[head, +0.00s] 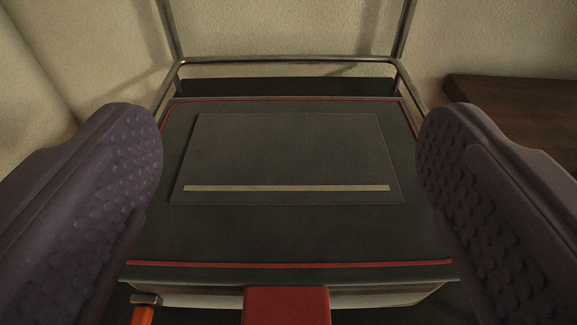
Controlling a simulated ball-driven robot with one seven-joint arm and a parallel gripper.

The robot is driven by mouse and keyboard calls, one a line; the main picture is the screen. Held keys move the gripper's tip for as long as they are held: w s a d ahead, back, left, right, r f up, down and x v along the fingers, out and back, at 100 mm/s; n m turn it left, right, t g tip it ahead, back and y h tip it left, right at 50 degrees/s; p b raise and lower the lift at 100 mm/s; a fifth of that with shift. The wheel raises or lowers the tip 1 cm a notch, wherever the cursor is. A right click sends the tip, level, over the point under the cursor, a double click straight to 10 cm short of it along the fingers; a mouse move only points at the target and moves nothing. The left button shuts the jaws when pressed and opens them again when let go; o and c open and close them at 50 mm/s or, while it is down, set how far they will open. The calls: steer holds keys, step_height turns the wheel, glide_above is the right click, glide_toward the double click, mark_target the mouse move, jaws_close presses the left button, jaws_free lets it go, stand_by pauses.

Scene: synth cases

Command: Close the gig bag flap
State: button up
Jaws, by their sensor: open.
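The gig bag (230,235) is a dark grey case with red piping near its far and near edges, lying in the middle of the head view. A flat rectangular panel (285,150) with a pale strip (285,188) lies on its top face. A red tab (286,306) shows at the near edge, cut off by the bottom of the frame. I cannot tell which part is the flap. My gripper (290,150) is open, its two purple studded fingers wide apart on either side of the bag, with nothing between them in its grasp.
A metal tube frame (290,60) stands behind the bag. A dark brown wooden surface (520,115) is at the right. An orange-red bar with a metal end (143,312) is at the lower left. Pale textured walls (270,25) close off the back.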

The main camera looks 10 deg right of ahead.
steer(key=p+v, duration=0.2)
steer(key=v, duration=0.6)
stand_by(0.4)
